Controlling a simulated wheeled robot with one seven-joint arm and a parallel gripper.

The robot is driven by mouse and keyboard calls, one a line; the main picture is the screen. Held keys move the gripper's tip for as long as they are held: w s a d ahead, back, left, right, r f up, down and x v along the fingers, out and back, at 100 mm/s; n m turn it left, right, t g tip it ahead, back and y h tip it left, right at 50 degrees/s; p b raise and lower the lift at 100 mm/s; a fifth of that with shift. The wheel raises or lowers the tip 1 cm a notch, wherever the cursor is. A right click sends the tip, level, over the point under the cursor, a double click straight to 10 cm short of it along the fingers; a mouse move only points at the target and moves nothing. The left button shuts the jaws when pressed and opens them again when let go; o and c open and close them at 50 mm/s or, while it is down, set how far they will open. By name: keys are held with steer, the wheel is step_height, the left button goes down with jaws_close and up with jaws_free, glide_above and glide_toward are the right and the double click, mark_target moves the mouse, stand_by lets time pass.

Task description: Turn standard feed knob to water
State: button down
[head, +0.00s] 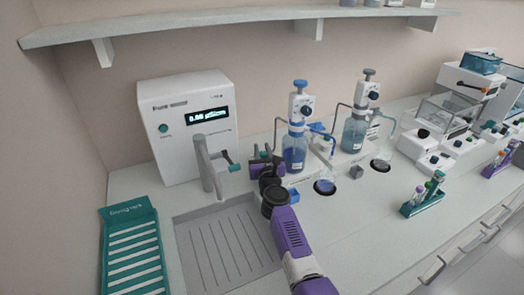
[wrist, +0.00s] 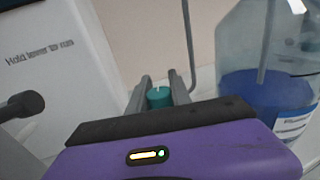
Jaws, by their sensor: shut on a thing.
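A small teal knob (wrist: 159,97), which I take for the standard feed knob, sits between the two grey fingers of my gripper (wrist: 160,92) in the wrist view. The fingers touch or nearly touch its sides. Its top has a small pale mark; no legible label shows around it. In the head view my gripper (head: 262,163) is at the back of the counter, between the grey tap and the blue bottle. It is shut on the knob, which is mostly hidden there by my arm.
The white water unit (head: 187,125) and grey tap (head: 210,168) stand left. A blue liquid bottle (head: 294,152) with dispenser is close on the right; it also shows in the wrist view (wrist: 262,100). The sink tray (head: 228,250) and teal drying rack (head: 133,255) lie in front.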

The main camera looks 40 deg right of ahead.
steer(key=shift+f, duration=0.1)
steer(key=shift+s+d+f+m+g+h+b, duration=0.1)
steer(key=shift+f+m+g+h+b, duration=0.05)
steer(key=shift+m+g+h+b, duration=0.9)
steer(key=m+g+h+b, duration=0.2)
steer(key=b, duration=0.1)
steer(key=shift+s+d+h, duration=0.2)
steer(key=shift+h, duration=0.05)
steer(key=g+b, duration=0.1)
steer(key=m+g+h+b, duration=0.1)
steer(key=b, duration=0.1)
steer(key=shift+s+d, duration=0.15)
steer(key=shift+s, duration=0.05)
steer(key=shift+m+h+b, duration=0.3)
steer(key=shift+m+b, duration=0.05)
steer(key=shift+b, duration=0.05)
steer(key=shift+s+r+g, duration=0.1)
steer(key=shift+r+g, duration=0.1)
steer(key=shift+g, duration=0.15)
steer(key=c, duration=1.2)
jaws_free()
